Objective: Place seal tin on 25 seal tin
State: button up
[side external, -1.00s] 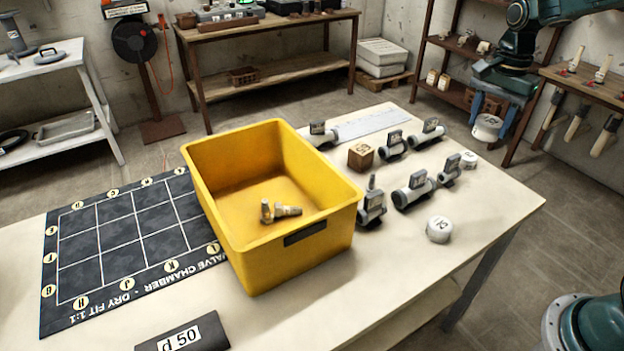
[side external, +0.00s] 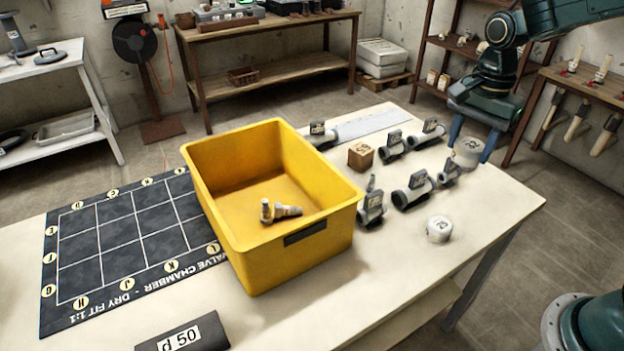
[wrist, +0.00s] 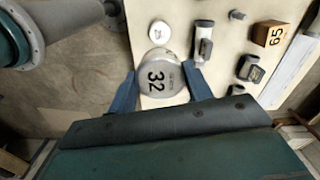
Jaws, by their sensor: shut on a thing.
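My gripper (side external: 470,140) points down over the right far part of the bench, its blue fingers shut on a pale round seal tin (side external: 467,152). In the wrist view this tin (wrist: 160,76) reads 32 and sits between the two fingers (wrist: 161,92). A small white tin that stood on the bench at this spot is now hidden, apparently by the held tin; I cannot tell whether they touch. Another white tin (side external: 439,229) stands alone nearer the bench's front right edge, its number too small to read surely; it also appears in the wrist view (wrist: 160,33).
Several grey valves (side external: 414,188) and a wooden block marked 65 (wrist: 268,34) stand left of my gripper. A yellow crate (side external: 300,262) with a fitting inside takes up the middle. A dark grid mat (side external: 120,235) lies left.

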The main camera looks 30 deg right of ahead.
notch_tip(320, 180, down, 14)
jog(key=shift+f, duration=0.15)
dwell(0.3)
jog(key=shift+f, duration=0.1)
jog(key=shift+f, duration=1.8)
jog(key=o, duration=1)
jog(key=shift+f, duration=0.1)
notch_tip(320, 180, up, 12)
jog(key=shift+r, duration=0.15)
